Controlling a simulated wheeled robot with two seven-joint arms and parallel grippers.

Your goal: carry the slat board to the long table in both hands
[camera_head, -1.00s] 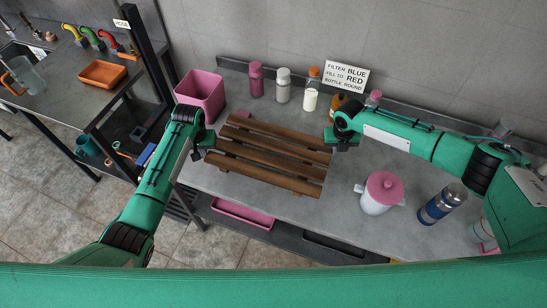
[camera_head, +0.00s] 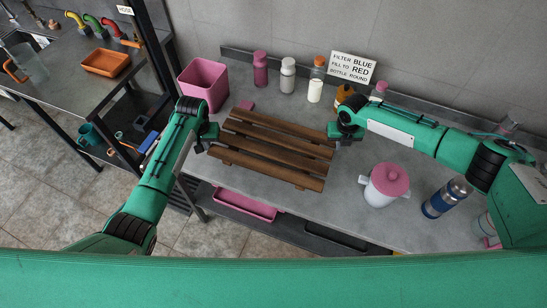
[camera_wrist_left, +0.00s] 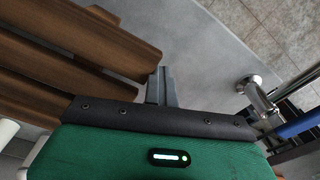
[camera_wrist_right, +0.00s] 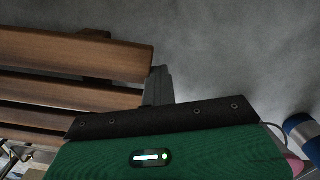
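The slat board (camera_head: 275,147), of brown wooden slats on cross pieces, is over the grey-topped table (camera_head: 300,212). I cannot tell whether it rests there or is slightly raised. My left gripper (camera_head: 208,136) is at its left end and my right gripper (camera_head: 340,133) at its right end. The left wrist view shows grey fingers (camera_wrist_left: 161,88) close beside slat ends (camera_wrist_left: 70,70). The right wrist view shows grey fingers (camera_wrist_right: 158,86) beside a slat end (camera_wrist_right: 100,55). Finger gaps and any hold on the board are hidden. I cannot tell which table is the long table.
A pink bin (camera_head: 203,82), several bottles (camera_head: 288,75) and a sign (camera_head: 352,67) stand behind the board. A white jug with a pink lid (camera_head: 387,184) and a blue flask (camera_head: 446,198) stand at right. Another bench (camera_head: 62,75) with an orange tray (camera_head: 106,63) is at left.

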